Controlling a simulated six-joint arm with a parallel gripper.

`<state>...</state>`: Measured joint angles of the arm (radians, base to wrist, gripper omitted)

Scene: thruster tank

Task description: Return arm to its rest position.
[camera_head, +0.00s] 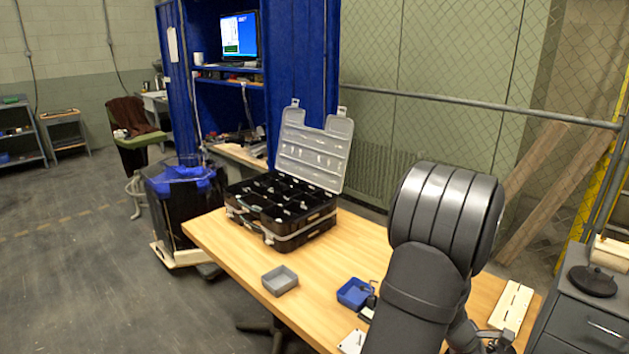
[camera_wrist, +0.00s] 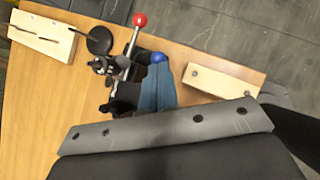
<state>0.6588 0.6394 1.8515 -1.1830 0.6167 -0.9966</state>
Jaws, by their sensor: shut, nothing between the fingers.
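My arm (camera_head: 428,260) stands at the right of the table in the head view and hides part of the tabletop. The fingertips are not clear there. In the wrist view my gripper (camera_wrist: 160,131) shows as grey bolted plates along the bottom edge, above a wide black part. It is shut and holds nothing. The wooden table (camera_wrist: 45,135) shows beyond it, with a red-knobbed tool (camera_wrist: 139,20) and a blue piece (camera_wrist: 157,88) close in front of the plates. I cannot tell whether they touch.
An open black case (camera_head: 283,205), a grey bin (camera_head: 280,280) and a blue bin (camera_head: 355,293) are on the table. Wooden blocks (camera_wrist: 40,37) (camera_wrist: 223,82) lie near the table edge in the wrist view. A drawer cabinet (camera_head: 590,320) stands at the right, with a fence behind.

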